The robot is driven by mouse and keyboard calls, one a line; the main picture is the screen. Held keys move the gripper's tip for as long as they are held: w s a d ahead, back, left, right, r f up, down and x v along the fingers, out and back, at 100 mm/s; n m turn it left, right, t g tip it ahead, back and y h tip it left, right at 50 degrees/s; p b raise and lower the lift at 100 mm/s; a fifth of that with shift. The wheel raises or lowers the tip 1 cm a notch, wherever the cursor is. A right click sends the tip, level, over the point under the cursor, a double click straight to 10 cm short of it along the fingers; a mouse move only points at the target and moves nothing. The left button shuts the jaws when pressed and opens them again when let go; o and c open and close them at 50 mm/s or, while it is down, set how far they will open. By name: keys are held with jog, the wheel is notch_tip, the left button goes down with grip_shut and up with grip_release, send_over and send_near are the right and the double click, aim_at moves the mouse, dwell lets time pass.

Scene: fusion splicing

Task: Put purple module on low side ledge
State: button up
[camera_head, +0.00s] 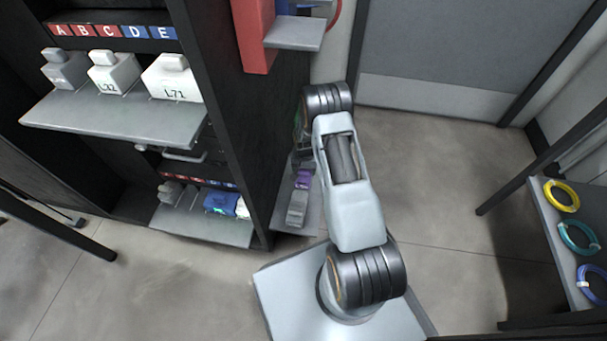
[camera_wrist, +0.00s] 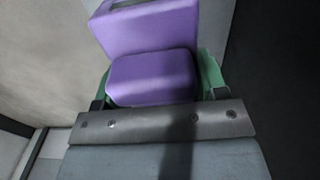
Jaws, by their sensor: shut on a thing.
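The purple module (camera_head: 303,179) shows small beside the right side of the dark cabinet, partly hidden by my arm. In the wrist view the purple module (camera_wrist: 152,77) fills the upper middle, a block with a taller part behind it. My gripper (camera_wrist: 155,88) is shut on it, with green finger parts at its left and right sides. In the head view my gripper is mostly hidden behind my forearm. The low side ledge (camera_head: 311,213) is a grey plate low on the cabinet's right side. The module appears over or at the ledge; I cannot tell whether they touch.
A grey block (camera_head: 297,208) shows at the ledge's front part. A higher side ledge (camera_head: 295,34) juts out above, beside a red panel (camera_head: 254,35). Shelves with white modules (camera_head: 172,80) are on the left. A rack with coloured coils (camera_head: 577,238) stands right. Floor between is clear.

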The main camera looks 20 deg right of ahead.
jog(key=shift+w+d+f+b, duration=0.1)
jog(key=shift+w+f+b, duration=0.3)
jog(key=shift+f, duration=0.2)
jog(key=shift+w+d+f+b, duration=0.15)
jog(key=shift+f+b, duration=0.85)
jog(key=shift+f, duration=0.55)
jog(key=shift+f, duration=0.2)
jog(key=o, duration=1.1)
jog(key=shift+o, duration=0.2)
notch_tip(320, 180, up, 12)
jog(key=p, duration=0.5)
jog(key=shift+r, duration=0.2)
